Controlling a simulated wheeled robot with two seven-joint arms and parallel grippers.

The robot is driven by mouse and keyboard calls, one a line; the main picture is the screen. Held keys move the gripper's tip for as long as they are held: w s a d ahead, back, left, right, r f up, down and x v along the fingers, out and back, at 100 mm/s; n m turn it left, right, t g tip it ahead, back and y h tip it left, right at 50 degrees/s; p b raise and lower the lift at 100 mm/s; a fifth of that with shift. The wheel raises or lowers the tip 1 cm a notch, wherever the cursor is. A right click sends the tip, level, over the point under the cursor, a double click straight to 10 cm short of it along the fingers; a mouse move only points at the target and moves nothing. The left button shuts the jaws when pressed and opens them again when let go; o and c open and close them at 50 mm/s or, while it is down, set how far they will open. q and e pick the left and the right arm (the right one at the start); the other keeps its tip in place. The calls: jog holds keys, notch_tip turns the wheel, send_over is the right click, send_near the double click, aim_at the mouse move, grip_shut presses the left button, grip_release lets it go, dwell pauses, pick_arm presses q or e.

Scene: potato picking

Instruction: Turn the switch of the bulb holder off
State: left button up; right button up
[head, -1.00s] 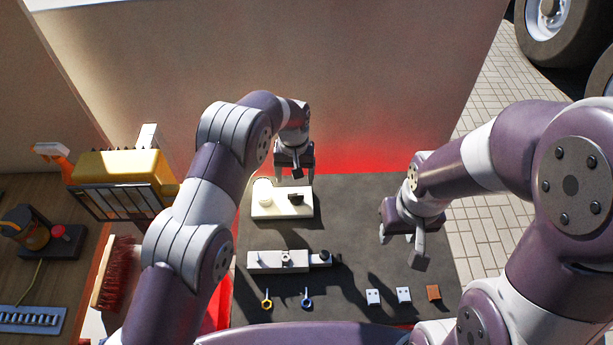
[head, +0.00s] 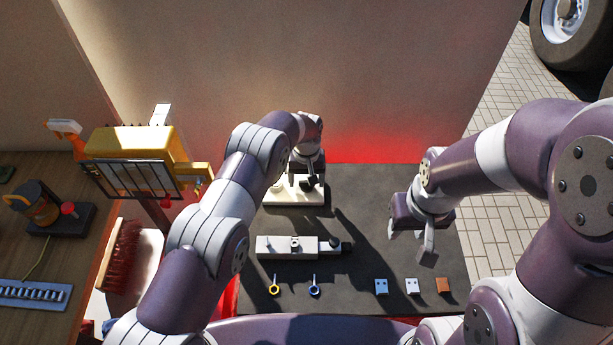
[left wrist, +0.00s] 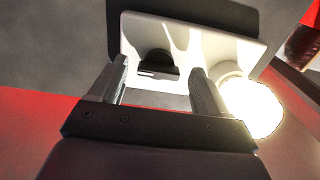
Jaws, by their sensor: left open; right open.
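The white bulb holder (head: 290,199) lies at the back of the dark mat, partly hidden by my left gripper in the head view. In the left wrist view the bulb holder (left wrist: 185,32) carries a black switch (left wrist: 156,64) and a brightly glowing bulb (left wrist: 251,107). My left gripper (left wrist: 155,88) is open, with its fingers on either side of the switch, one finger close to the bulb. I cannot tell whether the fingers touch the holder. In the head view my left gripper (head: 305,182) is over the holder. My right gripper (head: 409,245) is open and empty above the mat's right side.
A white block with a black knob (head: 290,246) lies in front of the holder. Two ring-ended pieces (head: 274,286) and several small tiles (head: 412,286) lie nearer me. A beige wall (head: 290,70) stands behind. Mat between the holder and right gripper is clear.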

pick_arm(q)
jog(key=shift+w+d+f, duration=0.1)
jog(key=c, duration=1.1)
jog(key=shift+o, duration=0.3)
jog(key=shift+f+n+b, duration=0.15)
jog(key=shift+n+b, duration=0.45)
jog(key=shift+b, duration=0.4)
jog(key=n+b, duration=0.4)
jog(key=shift+b, duration=0.3)
jog(key=n+b, duration=0.2)
jog(key=shift+n, duration=1.3)
jog(key=shift+r+n+b, duration=0.25)
jog(key=shift+n+b, duration=0.1)
jog(key=shift+n, duration=0.55)
jog(key=n, duration=0.6)
jog(key=shift+n, duration=0.3)
